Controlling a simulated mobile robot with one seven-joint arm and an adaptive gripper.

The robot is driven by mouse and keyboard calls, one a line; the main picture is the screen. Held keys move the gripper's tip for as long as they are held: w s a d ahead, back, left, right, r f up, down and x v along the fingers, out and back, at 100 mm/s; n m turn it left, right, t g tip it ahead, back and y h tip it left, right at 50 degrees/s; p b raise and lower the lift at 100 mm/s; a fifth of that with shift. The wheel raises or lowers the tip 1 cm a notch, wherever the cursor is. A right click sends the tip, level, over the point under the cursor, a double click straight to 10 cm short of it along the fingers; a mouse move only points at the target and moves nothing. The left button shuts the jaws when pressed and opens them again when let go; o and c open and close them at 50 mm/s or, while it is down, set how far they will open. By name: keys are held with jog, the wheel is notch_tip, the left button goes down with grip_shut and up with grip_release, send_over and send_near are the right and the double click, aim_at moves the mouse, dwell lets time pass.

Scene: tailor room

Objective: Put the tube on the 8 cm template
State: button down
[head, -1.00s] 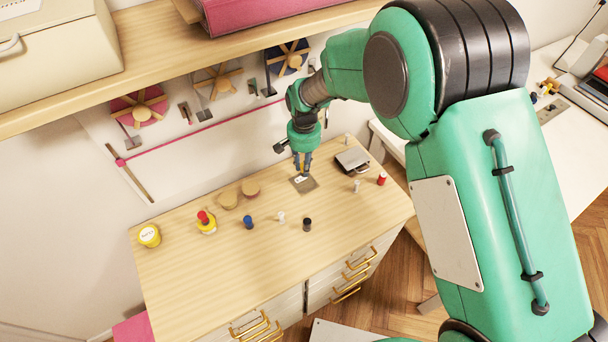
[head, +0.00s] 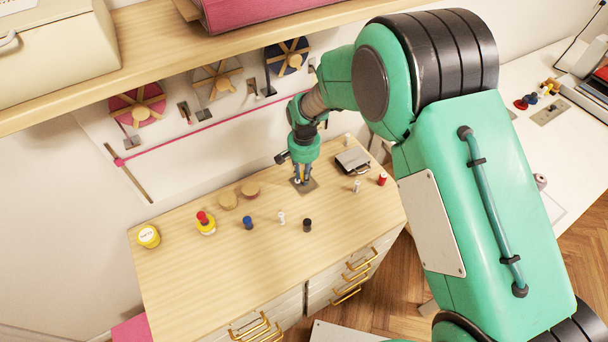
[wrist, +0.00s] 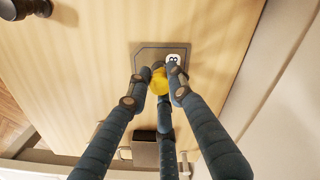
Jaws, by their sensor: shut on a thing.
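My gripper (head: 302,181) is shut on a small yellow piece, which I take to be the tube (wrist: 159,81). Its fingers close around it in the wrist view (wrist: 160,78). They hide most of it there, and in the head view I cannot make it out. The template (wrist: 150,56) is a dark grey plate with cut corners and a white round label marked 8 (wrist: 173,58). It lies flat on the wooden cabinet top. I cannot tell whether the piece touches the plate.
A grey metal box (head: 352,160) lies to the right of the template. A white spool (head: 357,187), a red spool (head: 382,179) and a black spool (head: 307,225) stand nearby. Wooden discs (head: 250,188) lie to the left. The front left of the cabinet top (head: 210,275) is clear.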

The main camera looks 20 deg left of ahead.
jog(key=shift+f, duration=0.15)
jog(key=c, duration=1.6)
grip_release()
jog(key=shift+o, duration=0.2)
jog(key=shift+r+p, duration=0.55)
jog(key=shift+r, duration=3.4)
